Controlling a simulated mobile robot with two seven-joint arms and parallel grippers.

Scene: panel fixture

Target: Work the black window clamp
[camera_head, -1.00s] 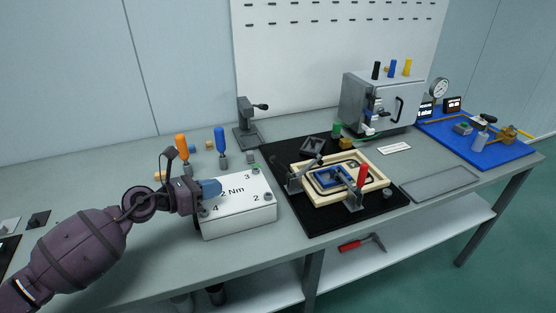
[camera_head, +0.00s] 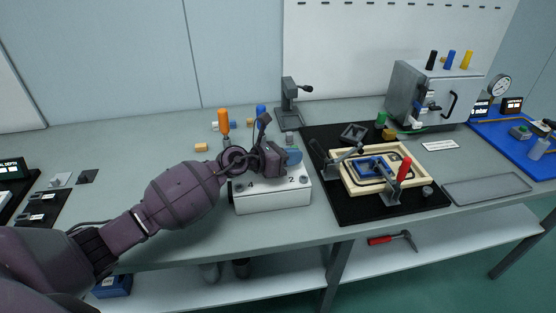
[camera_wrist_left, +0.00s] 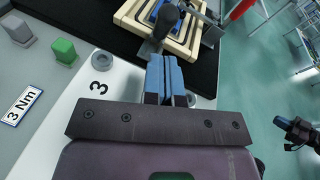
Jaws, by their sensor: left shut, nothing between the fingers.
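The black-handled window clamp (camera_head: 320,152) stands at the left side of the cream frame (camera_head: 431,174), its handle tilted up to the left. Its black knob (camera_wrist_left: 165,18) shows just past my fingertips in the left wrist view. My left gripper (camera_head: 294,157) is over the white torque box, left of the clamp and apart from it. Its blue fingers (camera_wrist_left: 168,68) are shut and empty. A blue inner frame (camera_head: 371,164) lies in the cream frame. A dark gripper with a blue tip, seemingly my right one (camera_wrist_left: 284,123), shows small at the right of the wrist view.
The white numbered box (camera_head: 272,202) is under my left gripper. A red-handled clamp (camera_head: 404,169) stands at the frame's right. The black mat (camera_head: 355,210) bears the fixture. A grey press-like tool (camera_head: 289,108) and orange and blue drivers stand behind. A grey tray (camera_head: 490,187) lies right.

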